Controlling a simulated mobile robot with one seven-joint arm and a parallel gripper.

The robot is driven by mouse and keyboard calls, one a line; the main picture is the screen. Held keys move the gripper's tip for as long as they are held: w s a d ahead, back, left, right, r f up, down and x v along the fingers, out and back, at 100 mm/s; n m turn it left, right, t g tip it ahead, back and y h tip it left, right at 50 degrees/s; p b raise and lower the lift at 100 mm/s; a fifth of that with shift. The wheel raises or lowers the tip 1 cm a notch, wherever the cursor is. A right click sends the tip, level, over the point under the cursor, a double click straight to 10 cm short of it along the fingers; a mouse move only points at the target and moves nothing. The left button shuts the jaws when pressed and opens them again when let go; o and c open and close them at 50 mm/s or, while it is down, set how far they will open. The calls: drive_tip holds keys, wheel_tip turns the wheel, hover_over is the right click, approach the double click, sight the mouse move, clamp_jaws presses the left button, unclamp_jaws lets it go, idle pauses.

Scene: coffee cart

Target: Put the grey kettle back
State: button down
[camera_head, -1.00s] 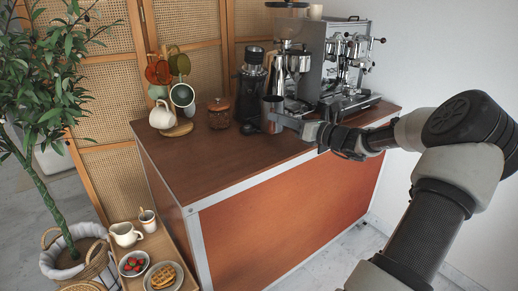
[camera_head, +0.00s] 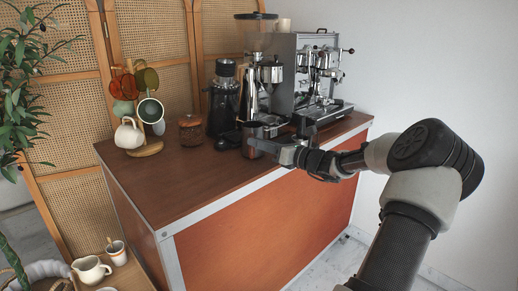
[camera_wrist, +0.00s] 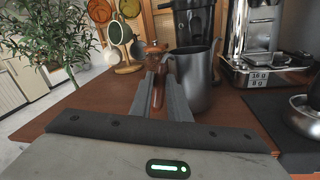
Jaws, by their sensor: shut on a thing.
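The grey kettle (camera_wrist: 196,80) stands upright at the right of my fingers in the wrist view, its open top facing up. My gripper (camera_wrist: 163,78) is shut on its brown handle (camera_wrist: 158,88). In the head view the kettle (camera_head: 254,143) is small and partly hidden at the tip of my gripper (camera_head: 277,146), in front of the coffee grinder. Whether its base touches the wooden counter (camera_head: 190,185) I cannot tell.
The espresso machine (camera_head: 315,75) and coffee grinder (camera_head: 262,85) stand behind. A black grinder (camera_head: 222,100), a lidded jar (camera_head: 190,130) and a mug tree (camera_head: 147,148) line the back left. The counter's front left is clear. A milk jug (camera_head: 91,269) stands below left.

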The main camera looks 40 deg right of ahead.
drive_tip(key=shift+f, duration=0.15)
drive_tip(key=c, duration=1.7)
unclamp_jaws()
drive_tip(key=shift+f, duration=0.15)
drive_tip(key=shift+o, duration=0.2)
drive_tip(key=p+v, duration=0.2)
drive_tip(key=v, duration=1)
drive_tip(key=shift+p, duration=0.4)
